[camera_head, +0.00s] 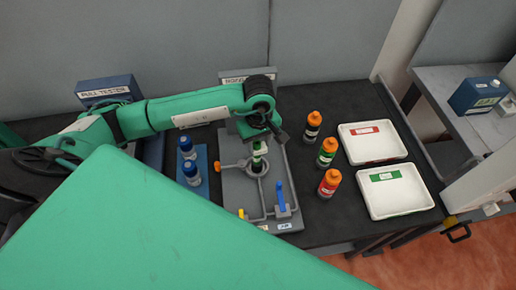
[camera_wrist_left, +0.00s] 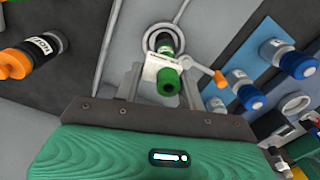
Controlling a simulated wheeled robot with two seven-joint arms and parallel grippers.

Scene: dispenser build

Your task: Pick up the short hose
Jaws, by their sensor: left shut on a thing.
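My left gripper (camera_head: 262,140) points down over the grey fixture board (camera_head: 236,188). It is shut on a small green-topped part with a white label (camera_wrist_left: 168,80), which stands between the fingers at the fixture's ring (camera_wrist_left: 166,38). In the head view this part (camera_head: 257,163) is partly hidden by the gripper. I cannot make out for certain which thing is the short hose. My right gripper is not in view.
A blue lever (camera_head: 281,197) and an orange knob (camera_head: 218,166) sit on the board. A blue rack with blue-capped bottles (camera_head: 188,148) stands left. Several orange-capped bottles (camera_head: 327,152) and two white trays (camera_head: 395,208) stand right. A pull tester (camera_head: 108,88) is behind.

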